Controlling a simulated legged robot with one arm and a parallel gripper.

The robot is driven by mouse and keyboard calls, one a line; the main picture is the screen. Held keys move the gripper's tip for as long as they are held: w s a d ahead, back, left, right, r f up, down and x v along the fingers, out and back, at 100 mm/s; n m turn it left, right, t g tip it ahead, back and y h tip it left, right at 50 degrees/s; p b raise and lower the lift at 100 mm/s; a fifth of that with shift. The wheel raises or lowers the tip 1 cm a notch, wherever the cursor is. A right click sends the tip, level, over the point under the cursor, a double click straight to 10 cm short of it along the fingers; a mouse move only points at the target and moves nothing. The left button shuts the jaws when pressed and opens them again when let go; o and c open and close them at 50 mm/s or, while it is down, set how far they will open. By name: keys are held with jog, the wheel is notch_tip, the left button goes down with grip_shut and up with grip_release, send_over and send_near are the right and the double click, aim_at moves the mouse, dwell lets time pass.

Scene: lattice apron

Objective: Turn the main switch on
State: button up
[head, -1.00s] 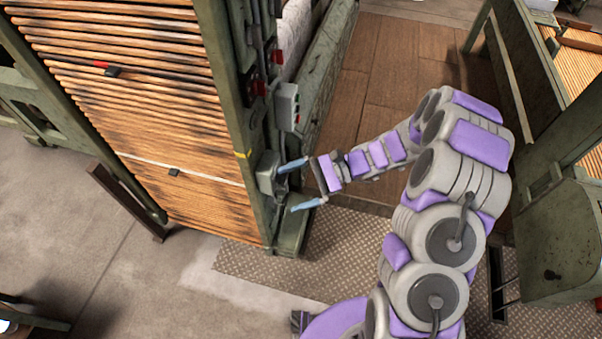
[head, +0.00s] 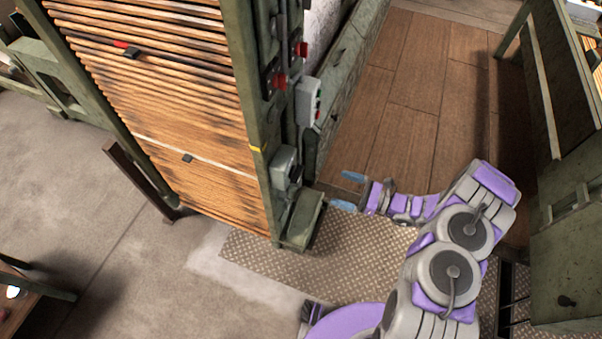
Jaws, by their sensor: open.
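My gripper (head: 347,191) is open and empty, with its two blue fingers pointing left. It is to the right of the green machine post (head: 248,90) and apart from it. A grey box (head: 284,166) sits low on the post, left of my fingers. A light grey control box (head: 308,101) with red and green parts is mounted higher up. Red switch parts (head: 278,80) show above it on the post, with another red part (head: 301,49) higher still. I cannot tell from this view which of these is the main switch, or its position.
A wall of stacked wooden slats (head: 175,110) stands left of the post. A green machine frame (head: 565,230) stands at the right. A post (head: 140,178) leans at the left.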

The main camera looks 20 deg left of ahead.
aim_at(301, 173)
jog(key=a, duration=0.4)
jog(key=a+b, duration=0.1)
jog(key=a, duration=0.4)
jog(key=w+a+b, duration=0.1)
jog(key=a, duration=0.3)
jog(key=shift+w+a+r, duration=0.1)
jog(key=shift+a+r, duration=0.05)
jog(key=shift+a, duration=0.45)
jog(key=shift+c, duration=0.9)
jog(key=shift+a, duration=0.25)
jog(key=c, duration=0.3)
jog(key=shift+w+d, duration=0.1)
jog(key=shift+d, duration=0.1)
jog(key=c, duration=0.6)
